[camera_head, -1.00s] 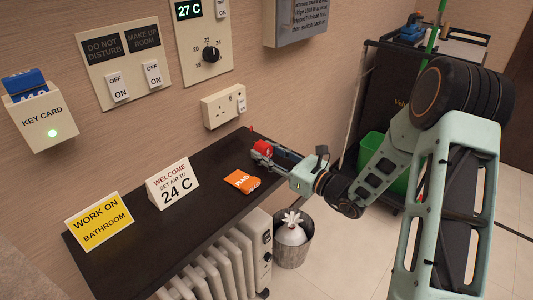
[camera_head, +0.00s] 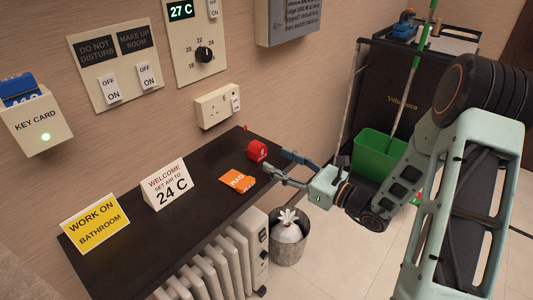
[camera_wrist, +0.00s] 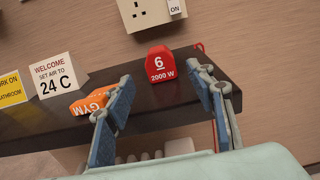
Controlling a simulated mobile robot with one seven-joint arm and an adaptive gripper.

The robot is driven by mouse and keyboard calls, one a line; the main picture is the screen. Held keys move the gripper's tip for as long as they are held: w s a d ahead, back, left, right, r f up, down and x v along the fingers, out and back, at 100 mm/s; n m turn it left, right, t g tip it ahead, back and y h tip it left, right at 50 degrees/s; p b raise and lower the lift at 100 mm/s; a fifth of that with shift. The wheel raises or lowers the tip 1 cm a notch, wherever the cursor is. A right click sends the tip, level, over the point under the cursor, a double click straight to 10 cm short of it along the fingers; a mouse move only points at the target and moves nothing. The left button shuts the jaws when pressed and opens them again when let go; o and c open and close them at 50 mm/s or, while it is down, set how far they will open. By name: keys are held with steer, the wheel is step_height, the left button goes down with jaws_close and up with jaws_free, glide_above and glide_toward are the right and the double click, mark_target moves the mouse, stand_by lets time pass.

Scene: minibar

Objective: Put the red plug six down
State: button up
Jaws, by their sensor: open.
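The red plug six (camera_head: 257,151) sits on the dark shelf (camera_head: 205,207) near its right end, by the wall. In the wrist view the plug (camera_wrist: 161,63) shows a white "6" and "2000 W" on its face, which appears upright. My gripper (camera_head: 274,160) is open and empty, just to the right and front of the plug. In the wrist view its blue-padded fingers (camera_wrist: 160,76) are spread on either side of the plug's outline, with a gap to it.
An orange GYM packet (camera_head: 238,180) lies left of my gripper. Two signs, "24 C" (camera_head: 170,186) and "WORK ON BATHROOM" (camera_head: 95,222), stand further left. A wall socket (camera_head: 216,106) is above the plug. A radiator, bin (camera_head: 290,240) and green bucket (camera_head: 377,160) are below.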

steer(key=shift+v, duration=2.35)
